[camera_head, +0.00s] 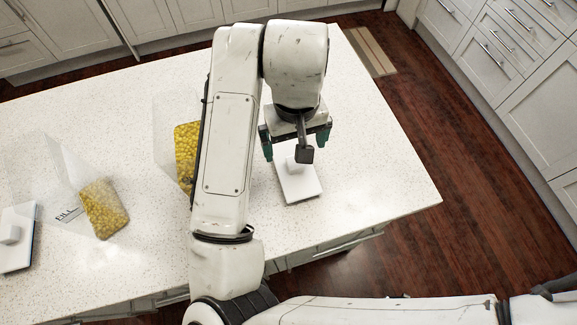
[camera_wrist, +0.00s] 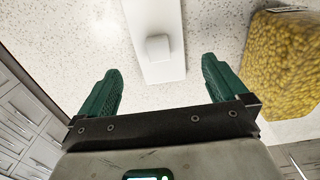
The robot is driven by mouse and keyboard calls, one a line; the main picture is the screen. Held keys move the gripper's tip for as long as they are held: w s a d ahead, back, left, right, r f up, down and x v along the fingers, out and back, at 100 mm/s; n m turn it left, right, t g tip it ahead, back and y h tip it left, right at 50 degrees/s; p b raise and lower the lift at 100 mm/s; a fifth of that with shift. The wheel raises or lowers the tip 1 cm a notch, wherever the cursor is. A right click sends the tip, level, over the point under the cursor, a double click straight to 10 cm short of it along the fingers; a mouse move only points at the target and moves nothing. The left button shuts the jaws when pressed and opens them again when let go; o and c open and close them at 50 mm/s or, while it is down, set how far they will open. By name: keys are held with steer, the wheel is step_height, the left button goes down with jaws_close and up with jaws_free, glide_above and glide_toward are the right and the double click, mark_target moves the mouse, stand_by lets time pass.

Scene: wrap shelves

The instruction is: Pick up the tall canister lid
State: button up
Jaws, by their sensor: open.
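A white rectangular lid (camera_head: 299,184) with a small raised block-shaped knob lies flat on the counter, below my gripper (camera_head: 296,146). In the wrist view the lid (camera_wrist: 158,72) and its knob show between and ahead of the two green fingers of my gripper (camera_wrist: 160,75). The gripper is open, with nothing held between its fingers. A second white lid (camera_head: 16,250) with a knob lies at the far left of the counter. Two clear canisters with yellow contents stand there, one (camera_head: 105,208) at left and one (camera_head: 184,145) partly hidden behind my arm.
The speckled white counter (camera_head: 375,160) is clear to the right of the near lid. The yellow-filled canister (camera_wrist: 280,65) stands at right in the wrist view. Cabinets (camera_head: 500,50) and dark wood floor (camera_head: 440,130) surround the counter.

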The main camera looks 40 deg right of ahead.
mark_target(305, 184)
step_height(305, 184, down, 3)
steer(key=shift+r, duration=0.1)
steer(key=shift+d+f+b, duration=0.1)
steer(key=shift+f+b, duration=0.45)
steer(key=shift+f, duration=2.05)
steer(key=c, duration=0.9)
steer(key=shift+o, duration=0.2)
